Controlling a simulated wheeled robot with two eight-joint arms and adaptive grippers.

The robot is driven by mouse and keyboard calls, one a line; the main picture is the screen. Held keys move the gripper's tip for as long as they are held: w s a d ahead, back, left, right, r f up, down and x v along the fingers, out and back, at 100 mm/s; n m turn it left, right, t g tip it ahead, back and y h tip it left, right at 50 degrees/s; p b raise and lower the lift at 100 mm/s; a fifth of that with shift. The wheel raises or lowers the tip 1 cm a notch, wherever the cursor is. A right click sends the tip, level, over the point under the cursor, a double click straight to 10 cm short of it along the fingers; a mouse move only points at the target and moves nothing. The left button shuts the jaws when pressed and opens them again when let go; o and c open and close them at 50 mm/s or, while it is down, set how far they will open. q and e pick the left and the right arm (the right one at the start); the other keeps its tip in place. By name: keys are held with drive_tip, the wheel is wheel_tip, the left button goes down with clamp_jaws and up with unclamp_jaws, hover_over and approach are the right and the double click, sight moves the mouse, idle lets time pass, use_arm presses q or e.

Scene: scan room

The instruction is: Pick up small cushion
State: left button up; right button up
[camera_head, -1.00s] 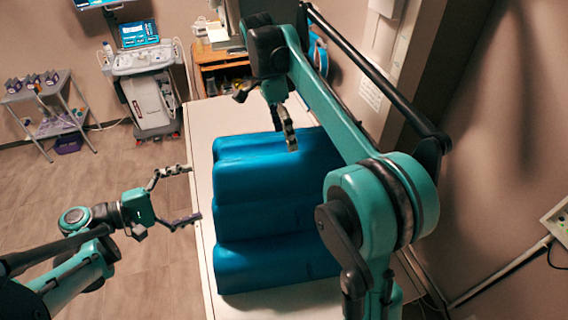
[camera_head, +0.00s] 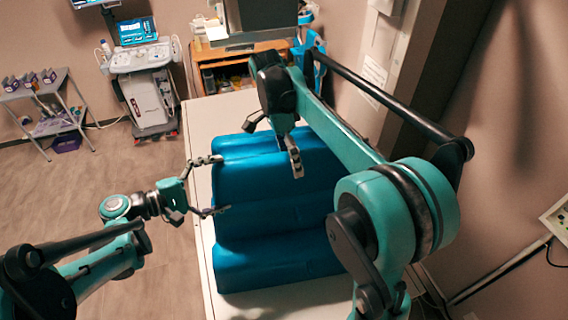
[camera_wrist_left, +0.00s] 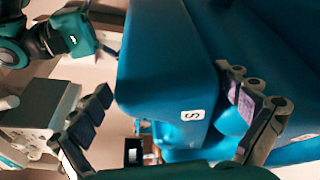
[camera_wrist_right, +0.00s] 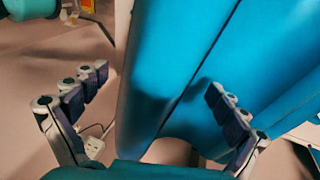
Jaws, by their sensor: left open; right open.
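Several blue cushions lie side by side in a row. The farthest cushion (camera_head: 238,145) appears to be the one with a white "S" label (camera_wrist_left: 192,114) on its end in the left wrist view. My left gripper (camera_head: 222,184) is open at the left ends of the cushions, its fingers pointing at them. In the left wrist view, one finger is beside the labelled cushion and the other is in front of the neighbouring cushion. My right gripper (camera_head: 272,152) is open over the far cushion. In the right wrist view, blue cushion (camera_wrist_right: 170,75) shows between its fingers. Contact cannot be told.
The cushions rest on a white table (camera_head: 200,125) with a bare strip along its left side. A wheeled machine (camera_head: 147,90) and a grey shelf stand (camera_head: 45,85) are at the back left. A wooden desk (camera_head: 215,58) stands behind the table. A wall is at the right.

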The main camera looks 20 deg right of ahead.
sight(234, 164)
use_arm(q)
drive_tip(key=c, duration=1)
use_arm(e)
drive_tip(key=c, duration=1)
use_arm(q)
drive_tip(key=shift+c, duration=1.1)
use_arm(e)
drive_tip(key=c, duration=0.7)
drive_tip(key=shift+c, duration=0.2)
use_arm(q)
wheel_tip(234, 164, up, 5)
drive_tip(key=p, duration=0.5)
drive_tip(key=shift+r, duration=0.15)
use_arm(e)
wheel_tip(234, 164, up, 5)
drive_tip(key=shift+r, duration=0.1)
use_arm(q)
drive_tip(key=shift+w, duration=0.1)
